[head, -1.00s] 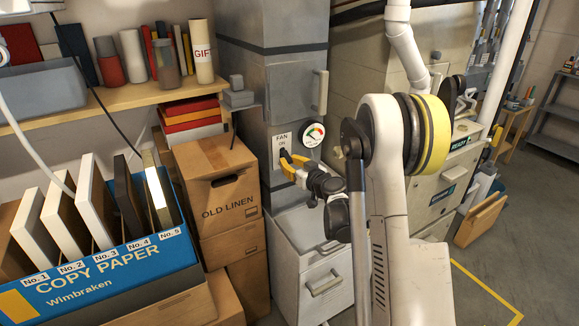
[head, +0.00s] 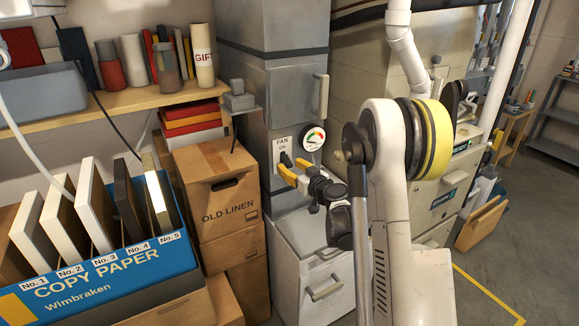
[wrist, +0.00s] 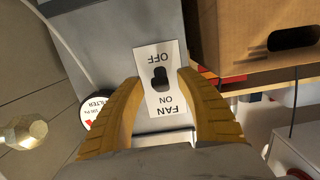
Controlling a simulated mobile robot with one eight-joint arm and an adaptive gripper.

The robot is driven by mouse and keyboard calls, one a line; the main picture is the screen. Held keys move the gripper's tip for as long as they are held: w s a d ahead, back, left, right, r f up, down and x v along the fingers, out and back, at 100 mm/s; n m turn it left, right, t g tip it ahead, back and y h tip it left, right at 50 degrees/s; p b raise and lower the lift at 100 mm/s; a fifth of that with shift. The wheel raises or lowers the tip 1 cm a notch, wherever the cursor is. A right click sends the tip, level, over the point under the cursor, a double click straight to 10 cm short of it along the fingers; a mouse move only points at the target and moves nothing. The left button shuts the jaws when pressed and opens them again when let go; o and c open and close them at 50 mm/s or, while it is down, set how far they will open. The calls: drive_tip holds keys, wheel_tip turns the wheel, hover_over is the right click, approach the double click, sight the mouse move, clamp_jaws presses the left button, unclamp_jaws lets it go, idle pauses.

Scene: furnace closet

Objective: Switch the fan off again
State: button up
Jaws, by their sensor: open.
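The fan switch (wrist: 160,79) is a dark toggle on a white plate (wrist: 168,107) marked FAN, ON and OFF, upside down in the wrist view. I cannot clearly tell which way the toggle is thrown.
A round dial gauge (head: 313,138) sits right of the plate, close to my gripper. The OLD LINEN box (head: 218,185) stands to the left, with the COPY PAPER box (head: 105,278) nearer. A grey drawer unit (head: 310,262) is below. Open floor lies at the right.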

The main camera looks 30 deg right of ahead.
drive_tip(key=s+r, duration=0.1)
drive_tip(key=s, duration=1)
drive_tip(key=shift+d+r, duration=0.15)
drive_tip(key=shift+d, duration=0.05)
drive_tip(key=shift+s, duration=0.1)
drive_tip(key=s+a+r+n+g+y, duration=0.1)
drive_tip(key=s+a+r+g, duration=0.2)
drive_tip(key=a, duration=0.6)
drive_tip(key=s+a+r+g+y, duration=0.2)
drive_tip(key=s+a, duration=0.3)
drive_tip(key=a, duration=0.5)
drive_tip(key=s+a+g+h, duration=0.1)
drive_tip(key=s+g, duration=0.1)
drive_tip(key=s, duration=0.7)
drive_tip(key=s+a+f+m+g+h, duration=0.1)
drive_tip(key=s+a+g+h, duration=0.1)
drive_tip(key=s, duration=0.8)
drive_tip(key=shift+f+g+h, duration=0.3)
drive_tip(key=shift+w, duration=0.1)
